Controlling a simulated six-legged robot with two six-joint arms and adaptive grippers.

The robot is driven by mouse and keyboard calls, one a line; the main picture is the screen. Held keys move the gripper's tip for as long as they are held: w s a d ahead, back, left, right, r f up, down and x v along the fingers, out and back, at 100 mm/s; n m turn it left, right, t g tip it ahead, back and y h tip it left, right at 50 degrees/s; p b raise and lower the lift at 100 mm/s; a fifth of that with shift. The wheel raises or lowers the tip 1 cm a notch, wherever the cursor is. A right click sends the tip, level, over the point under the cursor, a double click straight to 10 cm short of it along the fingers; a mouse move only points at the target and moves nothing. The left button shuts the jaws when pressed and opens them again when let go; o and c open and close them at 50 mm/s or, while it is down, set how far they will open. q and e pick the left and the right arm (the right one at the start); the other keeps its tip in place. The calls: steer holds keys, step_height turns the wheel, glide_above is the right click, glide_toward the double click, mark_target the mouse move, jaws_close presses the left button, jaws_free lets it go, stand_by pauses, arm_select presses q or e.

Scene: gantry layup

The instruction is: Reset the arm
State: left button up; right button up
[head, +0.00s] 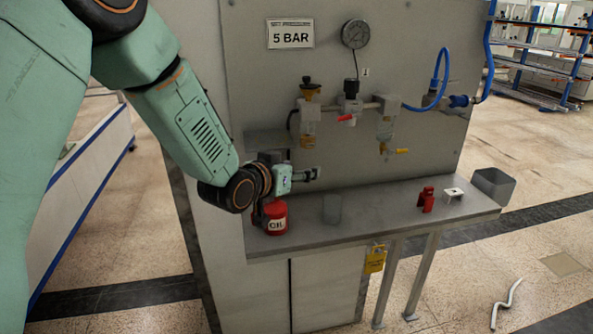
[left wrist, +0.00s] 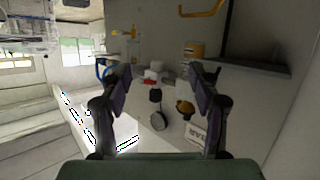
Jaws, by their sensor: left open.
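My left arm (head: 198,125) is green and comes in from the left in the head view. Its gripper (head: 306,174) is in front of the grey panel (head: 395,60), above the left part of the shelf (head: 355,232) and the red oil can (head: 276,219). In the left wrist view the two fingers of the left gripper (left wrist: 160,80) stand wide apart with nothing held between them. My right gripper is in neither view.
The panel carries a gauge (head: 355,34), valves (head: 350,104) and a blue hose (head: 437,80). On the shelf stand a grey cup (head: 332,208), a red object (head: 426,199), a white block (head: 453,195) and a grey bin (head: 493,186). A yellow tag (head: 376,259) hangs below the front edge.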

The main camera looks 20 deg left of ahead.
arm_select(q)
steer(key=s+f+n+g+y+b, duration=0.1)
steer(key=s+f+g+b, duration=0.2)
steer(key=s+f, duration=0.8)
steer(key=s+f+n+g+y+b, duration=0.1)
steer(key=s+f+g+b, duration=0.45)
steer(key=f, duration=0.95)
steer(key=s+f+g+b, duration=0.2)
steer(key=s+f+b, duration=0.1)
steer(key=s+f, duration=0.7)
steer(key=s+f+g+b, duration=0.3)
steer(key=s+f, duration=0.7)
steer(key=s, duration=0.8)
steer(key=shift+s+d+g+y, duration=0.2)
steer(key=shift+d+g+y, duration=0.1)
steer(key=shift+g+y, duration=0.1)
steer(key=shift+w, duration=0.1)
